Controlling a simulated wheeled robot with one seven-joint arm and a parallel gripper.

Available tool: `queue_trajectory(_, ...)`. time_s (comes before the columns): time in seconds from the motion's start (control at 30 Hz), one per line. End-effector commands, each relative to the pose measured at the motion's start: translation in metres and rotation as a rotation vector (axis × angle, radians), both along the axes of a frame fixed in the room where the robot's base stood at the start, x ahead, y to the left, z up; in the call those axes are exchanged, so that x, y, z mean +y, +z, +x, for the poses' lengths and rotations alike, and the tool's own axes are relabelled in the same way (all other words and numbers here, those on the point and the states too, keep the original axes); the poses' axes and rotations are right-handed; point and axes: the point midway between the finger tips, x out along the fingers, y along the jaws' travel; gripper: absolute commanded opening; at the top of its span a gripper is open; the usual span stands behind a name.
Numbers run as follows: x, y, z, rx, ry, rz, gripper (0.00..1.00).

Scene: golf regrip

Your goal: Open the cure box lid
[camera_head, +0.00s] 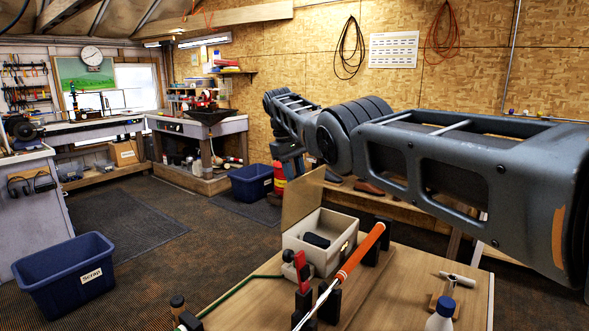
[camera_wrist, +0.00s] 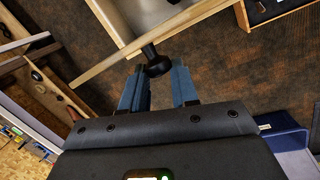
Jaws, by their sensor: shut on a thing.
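The cure box (camera_head: 335,262) is a pale box on the wooden bench. Its tan lid (camera_head: 303,207) stands raised at the left side, so the inside shows, with a dark object (camera_head: 316,240) in it. In the wrist view, my gripper (camera_wrist: 159,76) has its two blue fingers on either side of a black knob (camera_wrist: 155,60), shut on it. The knob sits at a pale wooden edge, apparently the lid's. In the head view my arm reaches over the bench to behind the lid; the fingertips are hidden there.
A golf club with an orange grip (camera_head: 360,250) lies in black holders in front of the box. A red clamp (camera_head: 301,271), a hammer (camera_head: 458,279) and a white bottle (camera_head: 441,316) are on the bench. A blue scrap bin (camera_head: 65,275) stands on the floor at left.

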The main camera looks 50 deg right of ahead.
Motion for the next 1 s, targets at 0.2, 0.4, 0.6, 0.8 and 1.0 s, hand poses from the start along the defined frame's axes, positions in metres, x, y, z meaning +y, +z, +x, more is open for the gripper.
queue_trajectory(0.2,0.01,-0.011,0.001,0.013,0.007,0.021,0.0)
queue_trajectory(0.4,0.01,-0.011,0.001,0.013,0.007,0.022,0.3)
queue_trajectory(0.6,0.008,-0.008,0.001,0.009,0.006,0.018,0.49)
queue_trajectory(0.8,0.006,-0.006,0.001,0.007,0.005,0.012,0.54)
queue_trajectory(1.0,0.007,0.005,0.002,0.004,0.005,0.009,0.54)
